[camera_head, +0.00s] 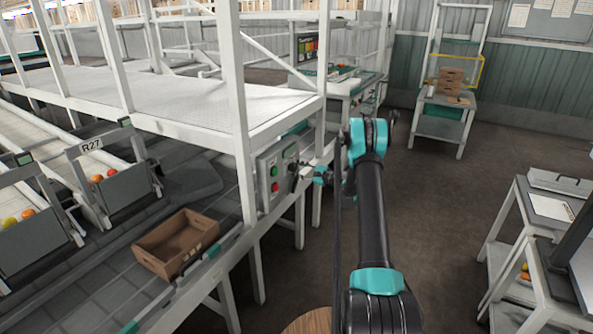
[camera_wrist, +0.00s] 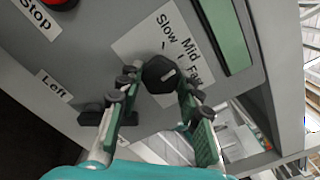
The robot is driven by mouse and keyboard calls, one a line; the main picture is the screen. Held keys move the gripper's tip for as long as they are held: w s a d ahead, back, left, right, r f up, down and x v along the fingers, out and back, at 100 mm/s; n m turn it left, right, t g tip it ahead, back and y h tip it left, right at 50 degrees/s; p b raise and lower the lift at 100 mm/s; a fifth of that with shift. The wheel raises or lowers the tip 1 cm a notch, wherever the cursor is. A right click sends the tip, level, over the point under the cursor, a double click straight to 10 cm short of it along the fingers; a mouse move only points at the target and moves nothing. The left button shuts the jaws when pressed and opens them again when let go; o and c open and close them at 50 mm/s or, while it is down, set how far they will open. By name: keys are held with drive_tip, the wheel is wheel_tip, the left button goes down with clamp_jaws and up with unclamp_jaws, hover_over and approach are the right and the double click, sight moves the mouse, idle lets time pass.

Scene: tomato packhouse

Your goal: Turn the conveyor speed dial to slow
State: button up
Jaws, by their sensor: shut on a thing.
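The speed dial (camera_wrist: 157,72) is a black round knob with a pale pointer line on a grey panel. Its white label (camera_wrist: 170,42) reads Slow, Mid and a partly hidden Fast. The pointer line lies slanted towards the right, roughly on the Fast side. My gripper (camera_wrist: 158,88) has a finger on either side of the dial and is shut on it. In the head view my gripper (camera_head: 312,172) is against the right side of the grey control box (camera_head: 264,187), hiding the dial there.
A red stop button (camera_wrist: 60,3), a black switch (camera_wrist: 92,115) by the Left label, and a green strip (camera_wrist: 224,35) surround the dial. White frame posts (camera_head: 237,110) stand beside the box. A cardboard crate (camera_head: 178,243) sits on the conveyor.

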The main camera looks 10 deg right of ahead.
drive_tip(key=n, duration=0.4)
drive_tip(key=shift+n, duration=2.6)
drive_tip(key=o, duration=1.2)
drive_tip(key=shift+c, duration=0.2)
drive_tip(key=v, duration=1.2)
